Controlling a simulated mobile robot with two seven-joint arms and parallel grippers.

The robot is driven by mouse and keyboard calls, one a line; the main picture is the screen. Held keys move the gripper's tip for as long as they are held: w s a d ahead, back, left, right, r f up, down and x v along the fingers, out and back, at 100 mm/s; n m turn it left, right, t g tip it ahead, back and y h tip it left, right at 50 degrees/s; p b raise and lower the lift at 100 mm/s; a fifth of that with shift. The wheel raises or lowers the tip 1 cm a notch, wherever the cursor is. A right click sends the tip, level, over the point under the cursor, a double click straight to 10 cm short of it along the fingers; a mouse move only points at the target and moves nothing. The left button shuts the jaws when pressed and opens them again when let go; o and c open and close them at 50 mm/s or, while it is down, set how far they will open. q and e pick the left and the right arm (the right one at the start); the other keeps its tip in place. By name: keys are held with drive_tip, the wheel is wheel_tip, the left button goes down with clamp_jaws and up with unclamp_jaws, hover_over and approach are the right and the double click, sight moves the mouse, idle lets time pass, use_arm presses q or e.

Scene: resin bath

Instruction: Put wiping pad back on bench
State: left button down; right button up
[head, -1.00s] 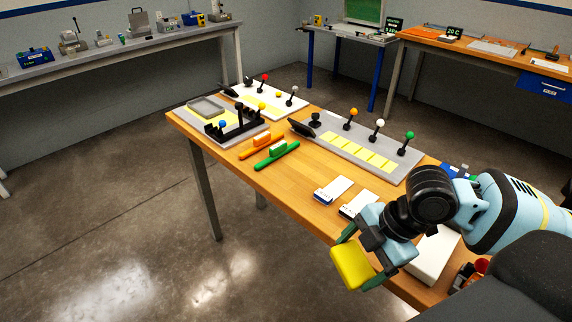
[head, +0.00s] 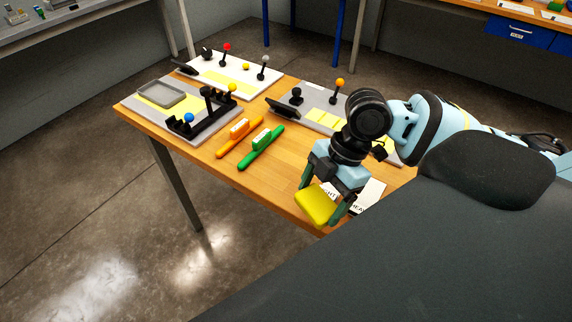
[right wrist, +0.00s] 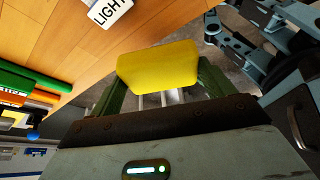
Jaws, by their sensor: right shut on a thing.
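The wiping pad is a yellow block (head: 316,204). My right gripper (head: 322,198) is shut on it, with its green fingers on either side. In the head view the pad shows over the front edge of the wooden bench (head: 205,158); its exact height is hard to tell. In the right wrist view the pad (right wrist: 158,66) sits between the fingertips, with bench top at upper left and floor behind it. My left gripper is not in view.
An orange tool (head: 239,136) and a green tool (head: 261,147) lie left of my gripper. A grey board with a tray (head: 155,94), a white board (head: 248,80) and a lever board (head: 318,100) stand behind. White labelled cards (head: 371,192) lie partly behind my gripper. Bare wood shows between.

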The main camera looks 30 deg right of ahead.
drive_tip(key=w+d, duration=0.1)
drive_tip(key=w, duration=0.4)
drive_tip(key=w+d+f, duration=0.1)
drive_tip(key=w, duration=0.4)
drive_tip(key=w+d, duration=0.1)
drive_tip(key=w, duration=0.4)
drive_tip(key=shift+f, duration=0.2)
drive_tip(key=shift+w+f, duration=0.2)
drive_tip(key=shift+f, duration=1.55)
drive_tip(key=shift+f, duration=0.15)
drive_tip(key=o, duration=0.8)
drive_tip(key=v, duration=1.2)
drive_tip(key=shift+d, duration=0.1)
